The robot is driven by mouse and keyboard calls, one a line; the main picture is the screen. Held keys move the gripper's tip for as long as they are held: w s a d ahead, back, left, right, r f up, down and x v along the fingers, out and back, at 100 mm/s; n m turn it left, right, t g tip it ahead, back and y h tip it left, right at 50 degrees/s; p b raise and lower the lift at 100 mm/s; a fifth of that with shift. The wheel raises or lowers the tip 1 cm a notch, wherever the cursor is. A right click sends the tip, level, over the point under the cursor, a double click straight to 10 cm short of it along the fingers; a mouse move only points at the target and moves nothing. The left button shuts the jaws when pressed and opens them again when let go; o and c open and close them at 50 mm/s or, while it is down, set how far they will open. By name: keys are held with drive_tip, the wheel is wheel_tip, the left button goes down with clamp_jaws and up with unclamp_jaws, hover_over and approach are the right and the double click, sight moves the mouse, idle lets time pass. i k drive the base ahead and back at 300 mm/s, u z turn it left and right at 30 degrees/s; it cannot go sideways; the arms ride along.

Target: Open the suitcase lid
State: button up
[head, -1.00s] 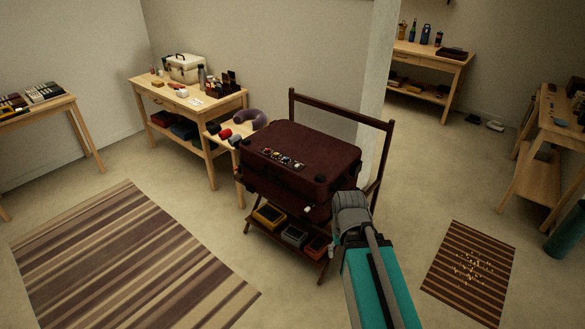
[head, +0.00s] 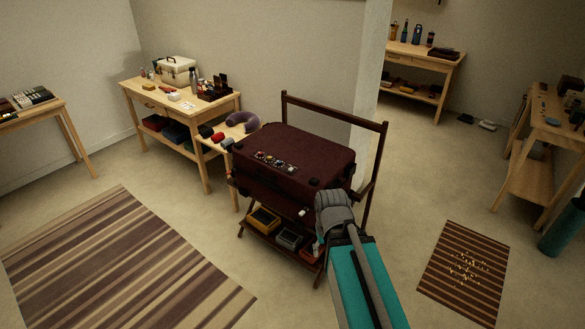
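The dark red suitcase (head: 300,150) lies flat on a dark wooden rack (head: 335,112) in the middle of the head view. Its lid looks down, with several small round stickers or badges on top. My grey and teal arm (head: 336,210) reaches up from the bottom and covers the suitcase's near right corner and part of the rack. My gripper's fingers do not show; they seem hidden by the arm. A small pale spot (head: 303,212) shows low on the suitcase's front, left of the arm; I cannot tell what it is.
The rack's lower shelf holds a yellow-edged box (head: 263,220) and other small boxes. A wooden table (head: 150,97) with a white case stands behind left. Striped rugs (head: 120,265) lie left and right (head: 463,270). Floor in front of the rack is clear.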

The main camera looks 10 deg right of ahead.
sight(319, 163)
drive_tip(key=i, duration=0.9)
